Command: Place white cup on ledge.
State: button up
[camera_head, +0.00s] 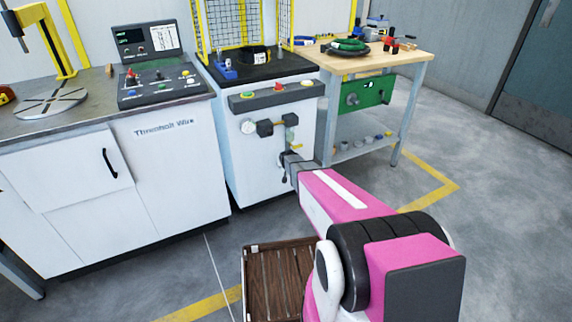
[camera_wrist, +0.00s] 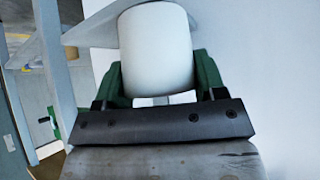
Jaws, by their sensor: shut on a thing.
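A white cup (camera_wrist: 156,45) stands out in the wrist view, held between the two green fingers of my gripper (camera_wrist: 160,78). The fingers press its sides near the lower end in that view. The cup cannot be made out there. A pale grey flat edge (camera_wrist: 95,25) runs beside and behind the cup in the wrist view. I cannot tell whether it is the ledge, or whether the cup touches it.
A gauge and small fittings (camera_head: 265,128) stick out of the cabinet front near my gripper. A wooden workbench (camera_head: 385,60) with a lower shelf (camera_head: 350,150) stands to the right. A slatted wooden crate (camera_head: 275,280) is on the floor in front. Floor at the right is clear.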

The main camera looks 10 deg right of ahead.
jog(key=shift+f, duration=0.15)
jog(key=o, duration=1)
